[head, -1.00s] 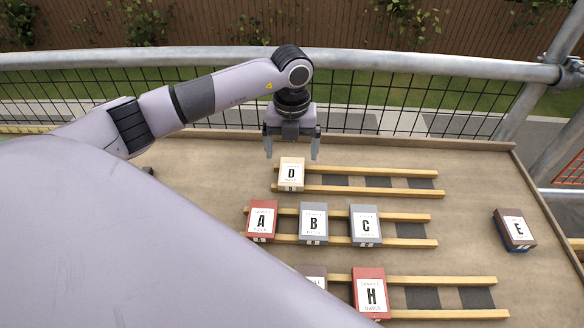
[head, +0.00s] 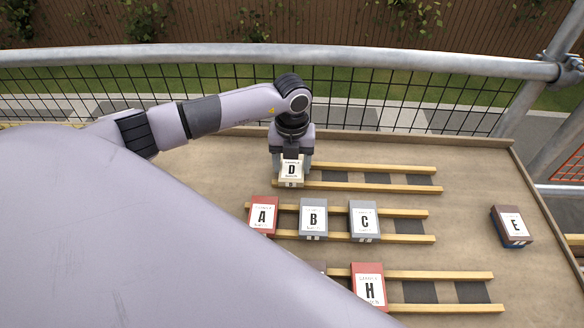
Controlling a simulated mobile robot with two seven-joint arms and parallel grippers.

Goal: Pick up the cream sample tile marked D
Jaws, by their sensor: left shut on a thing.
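The cream sample tile marked D (head: 291,173) sits at the left end of the far pair of wooden battens. My left gripper (head: 291,166) has come down over it from above and is shut on it, with a finger at each side. The tile still appears to be at the battens; whether it is lifted clear of them I cannot tell. My right gripper is not in view.
Tiles A (head: 262,215), B (head: 313,219) and C (head: 364,221) lie on the middle battens. Red tile H (head: 369,288) lies on the near battens. Tile E (head: 512,226) lies apart at the right. A mesh fence (head: 385,108) stands behind the board.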

